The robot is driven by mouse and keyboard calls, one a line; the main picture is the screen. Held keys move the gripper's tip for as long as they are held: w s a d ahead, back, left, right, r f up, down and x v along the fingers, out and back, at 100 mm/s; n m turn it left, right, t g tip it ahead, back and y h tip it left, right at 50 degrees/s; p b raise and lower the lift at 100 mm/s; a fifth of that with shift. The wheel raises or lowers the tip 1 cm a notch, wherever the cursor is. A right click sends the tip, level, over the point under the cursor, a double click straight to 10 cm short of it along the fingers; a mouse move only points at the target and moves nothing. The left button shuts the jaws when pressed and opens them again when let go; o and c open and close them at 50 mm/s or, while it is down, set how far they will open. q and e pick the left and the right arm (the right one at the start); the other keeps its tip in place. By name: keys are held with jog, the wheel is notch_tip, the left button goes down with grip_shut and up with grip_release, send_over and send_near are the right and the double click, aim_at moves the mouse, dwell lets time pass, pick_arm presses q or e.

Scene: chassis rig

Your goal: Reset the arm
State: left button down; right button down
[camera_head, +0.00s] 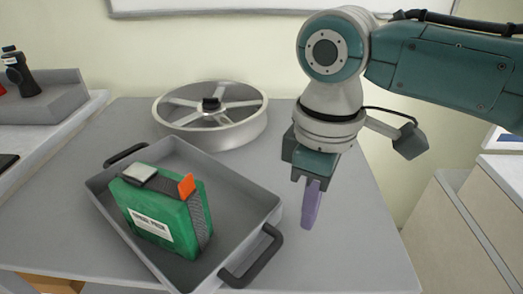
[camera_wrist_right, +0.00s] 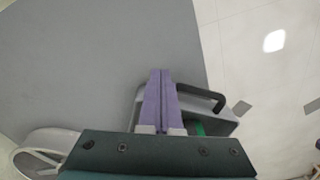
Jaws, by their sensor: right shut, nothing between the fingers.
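My right gripper (camera_head: 311,204) hangs over the grey table, to the right of the tray. Its purple fingers are shut with nothing between them, pointing down. In the right wrist view the fingers (camera_wrist_right: 161,98) are together, with the table under them. The arm comes in from the upper right. My left gripper is not in view.
A grey tray (camera_head: 262,203) with black handles holds a green box (camera_head: 160,218) with a dark strap and orange tab. A spoked metal wheel (camera_head: 205,133) lies behind it. A grey bin (camera_head: 55,101) with dark bottles stands at far left. The table's right side is clear.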

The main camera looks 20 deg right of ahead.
notch_tip(320, 180, up, 6)
jog(key=s+a+r+m+t+y+p, duration=0.25)
jog(key=s+a+p, duration=0.35)
jog(key=s+p, duration=0.3)
jog(key=s+d+r+m+t+h+p, duration=0.1)
jog(key=s+d+r+m+h+p, duration=0.15)
jog(key=s+d+r+m, duration=0.5)
notch_tip(320, 180, up, 36)
jog(key=s+d+n+p, duration=0.1)
jog(key=d+n+p, duration=0.1)
jog(key=p, duration=3.6)
jog(key=shift+n+p, duration=0.3)
jog(key=shift+p, duration=0.05)
jog(key=shift+s+d+f, duration=0.1)
